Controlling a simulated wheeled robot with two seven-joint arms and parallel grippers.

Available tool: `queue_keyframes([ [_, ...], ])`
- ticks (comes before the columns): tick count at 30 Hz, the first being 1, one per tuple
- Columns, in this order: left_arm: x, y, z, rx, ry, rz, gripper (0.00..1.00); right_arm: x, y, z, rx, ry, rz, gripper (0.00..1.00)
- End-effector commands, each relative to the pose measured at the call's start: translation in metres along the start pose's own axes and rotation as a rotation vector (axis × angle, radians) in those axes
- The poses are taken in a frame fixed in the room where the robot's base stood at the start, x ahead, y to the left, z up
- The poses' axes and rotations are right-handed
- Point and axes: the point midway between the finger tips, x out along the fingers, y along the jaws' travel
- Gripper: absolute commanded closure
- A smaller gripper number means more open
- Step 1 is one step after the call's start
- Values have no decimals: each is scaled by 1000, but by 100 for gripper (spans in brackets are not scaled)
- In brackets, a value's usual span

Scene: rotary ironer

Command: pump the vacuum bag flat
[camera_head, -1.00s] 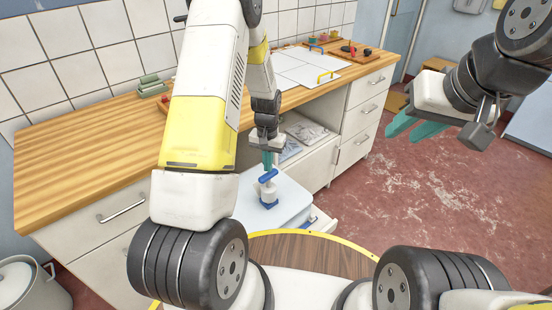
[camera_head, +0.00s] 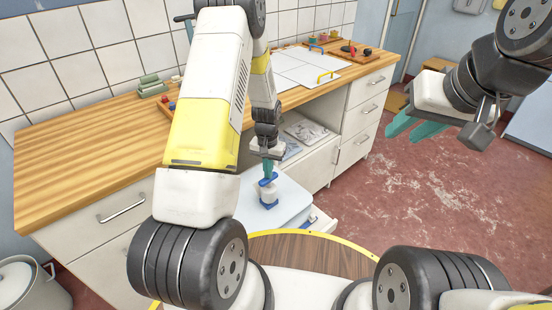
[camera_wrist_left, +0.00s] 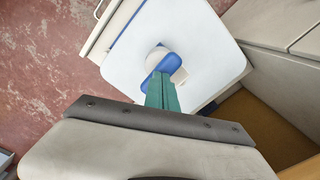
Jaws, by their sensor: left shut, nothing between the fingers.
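The vacuum bag (camera_head: 290,208) is a pale, smooth, cushion-like block lying in an open drawer; it also shows in the left wrist view (camera_wrist_left: 210,52). A small white pump (camera_head: 268,197) with a blue handle (camera_wrist_left: 166,60) stands on top of it. My left gripper (camera_head: 268,172) is shut and empty, pointing down, with its teal fingertips at the pump's blue handle, apparently touching it. The fingertips cover part of the handle in the left wrist view (camera_wrist_left: 161,88). The handle sits low, close to the pump body. My right gripper (camera_head: 405,128) is open and empty, out over the floor.
A wooden counter (camera_head: 80,170) runs along the tiled wall above drawers and an open shelf (camera_head: 307,130). A round wooden top with a yellow rim (camera_head: 320,237) is close in front. A pot (camera_head: 22,285) stands at lower left. The red floor (camera_head: 430,210) at right is clear.

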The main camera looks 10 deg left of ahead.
Motion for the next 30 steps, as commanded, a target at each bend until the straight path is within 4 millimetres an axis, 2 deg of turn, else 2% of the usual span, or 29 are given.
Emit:
queue_keyframes([
  [24, 34, 0, 1, 0, -2, 0, 100, 0, 0, 0, 0, 0, 0, 67],
  [30, 36, 0, 0, 0, -1, 0, 100, 0, 0, 0, 0, 0, 0, 67],
])
